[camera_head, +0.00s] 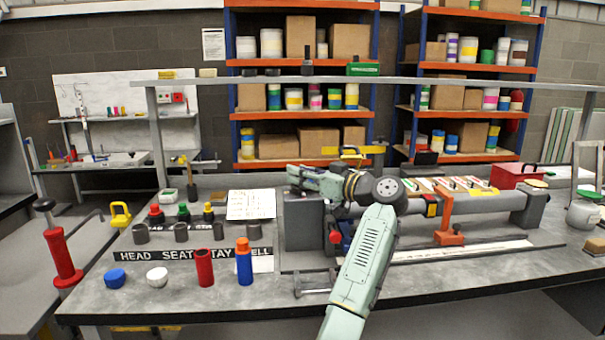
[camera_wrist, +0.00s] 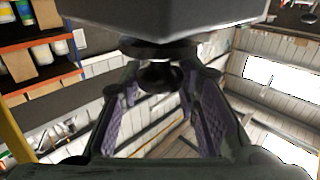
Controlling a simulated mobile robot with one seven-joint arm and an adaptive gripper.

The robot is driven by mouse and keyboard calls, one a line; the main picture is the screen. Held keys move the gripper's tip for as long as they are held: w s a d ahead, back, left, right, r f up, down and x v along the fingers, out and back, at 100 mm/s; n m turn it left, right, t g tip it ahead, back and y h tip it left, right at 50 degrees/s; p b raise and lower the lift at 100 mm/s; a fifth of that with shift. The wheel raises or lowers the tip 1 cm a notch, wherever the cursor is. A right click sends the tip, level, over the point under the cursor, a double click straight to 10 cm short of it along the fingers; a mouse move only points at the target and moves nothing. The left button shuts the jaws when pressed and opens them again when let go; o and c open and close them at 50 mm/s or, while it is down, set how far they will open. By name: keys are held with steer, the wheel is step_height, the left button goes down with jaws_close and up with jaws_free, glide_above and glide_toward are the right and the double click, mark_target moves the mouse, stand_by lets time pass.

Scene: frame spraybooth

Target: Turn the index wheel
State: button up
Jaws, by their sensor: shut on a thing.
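In the wrist view a dark round knob (camera_wrist: 160,76) with a wider disc above it sits under a large grey block (camera_wrist: 170,18). I take it as part of the index wheel; the rest of the wheel is hidden. My gripper (camera_wrist: 160,92) has its purple-padded fingers on both sides of this knob and is shut on it. In the head view my arm comes up from the front and bends left. Its end lies at the top of the grey machine housing (camera_head: 303,228), where the fingertips and wheel cannot be made out.
The bench (camera_head: 190,290) holds red (camera_head: 204,268) and blue (camera_head: 244,262) cylinders, blue and white caps, and several dark rings behind a lettered strip (camera_head: 180,254). An orange stand (camera_head: 447,222) is on the machine's right. A grey rail (camera_head: 400,80) crosses above.

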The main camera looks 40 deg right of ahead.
steer(key=shift+f, duration=0.1)
steer(key=o, duration=1.1)
steer(key=shift+o, duration=0.2)
steer(key=v, duration=1.2)
